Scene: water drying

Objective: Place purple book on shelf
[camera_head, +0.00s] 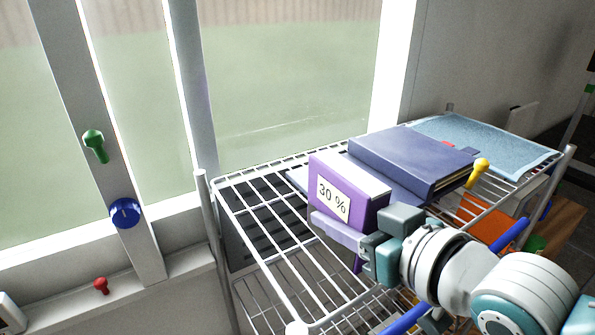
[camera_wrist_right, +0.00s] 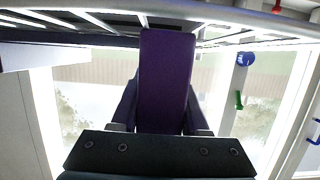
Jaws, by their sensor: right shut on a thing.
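My right gripper (camera_head: 340,231) is shut on the purple book from the front edge of the shelf. In the right wrist view the purple book (camera_wrist_right: 167,75) stands between the two fingers (camera_wrist_right: 160,112). Whether its bottom touches the wires is hidden. My left gripper is not in view.
A thick dark blue book (camera_head: 405,158) lies flat on the shelf, close behind the purple book. A light blue cloth (camera_head: 487,143) covers the shelf's right end. A yellow pin-shaped thing (camera_head: 480,172) is at the front right. Bare wires are at the left.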

